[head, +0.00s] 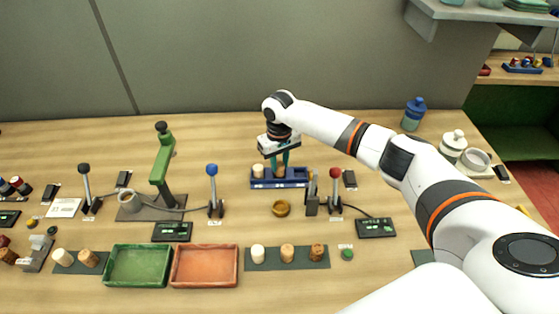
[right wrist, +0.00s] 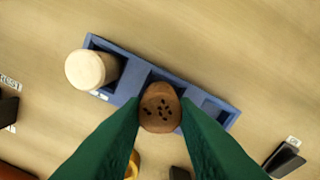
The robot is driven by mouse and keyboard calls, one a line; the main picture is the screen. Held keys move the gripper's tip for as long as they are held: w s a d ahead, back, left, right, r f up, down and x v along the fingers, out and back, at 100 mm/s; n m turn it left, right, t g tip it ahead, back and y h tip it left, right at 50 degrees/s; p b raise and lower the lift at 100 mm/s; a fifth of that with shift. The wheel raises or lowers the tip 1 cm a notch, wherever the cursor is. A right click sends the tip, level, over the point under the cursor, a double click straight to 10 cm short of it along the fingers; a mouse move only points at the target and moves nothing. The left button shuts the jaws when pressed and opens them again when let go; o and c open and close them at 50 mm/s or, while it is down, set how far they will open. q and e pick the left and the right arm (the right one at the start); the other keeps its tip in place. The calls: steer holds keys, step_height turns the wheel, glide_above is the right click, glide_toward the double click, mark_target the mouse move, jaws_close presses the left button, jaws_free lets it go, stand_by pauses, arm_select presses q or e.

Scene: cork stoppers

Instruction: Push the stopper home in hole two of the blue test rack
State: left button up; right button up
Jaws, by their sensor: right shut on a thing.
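The blue test rack (head: 262,186) stands at the middle of the table in the head view; it also shows in the right wrist view (right wrist: 136,87). My right gripper (head: 279,168) is over the rack's middle. Its green fingers (right wrist: 160,115) are shut on a brown speckled cork stopper (right wrist: 160,107), at the middle hole. How deep this stopper sits, I cannot tell. A pale stopper (right wrist: 88,69) stands in the rack's left hole, and also shows in the head view (head: 258,171). The rack's right end shows no stopper. My left gripper is not in view.
A blue-knobbed lever (head: 213,190) is left. Several stoppers stand on a dark mat (head: 270,265) nearer. The table behind the rack is clear.

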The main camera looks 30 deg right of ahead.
steer(key=shift+f, duration=0.5)
steer(key=o, duration=1)
step_height(320, 180, up, 12)
steer(key=b, duration=0.1)
steer(key=shift+b, duration=0.35)
